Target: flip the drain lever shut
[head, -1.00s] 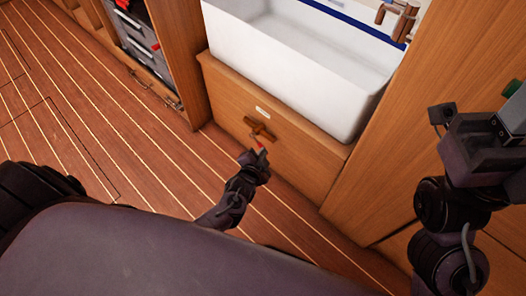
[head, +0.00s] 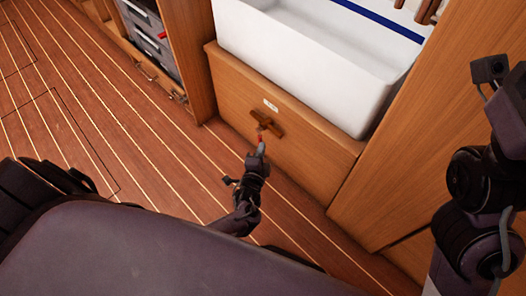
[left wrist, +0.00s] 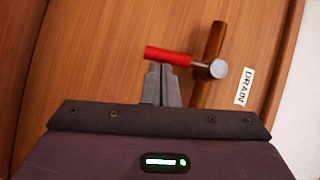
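The drain lever has a red grip (left wrist: 168,55) on a short metal stem that joins a round silver pivot (left wrist: 218,69). In the left wrist view the grip points left from the pivot. The pivot sits on a brown wooden bar (left wrist: 213,37), which also shows on the wooden panel under the sink in the head view (head: 267,123). A "DRAIN" label (left wrist: 244,87) is beside it. My left gripper (left wrist: 162,70) has its fingers together, tips right at the red grip's lower edge; I cannot tell whether they touch. The grip is small in the head view (head: 259,135).
A white sink (head: 300,50) stands above the panel. A wooden cabinet side (head: 400,130) is to the right, and grey drawers (head: 148,35) are at upper left. The plank floor (head: 90,120) is open on the left. My right arm is at the right edge, its fingers out of frame.

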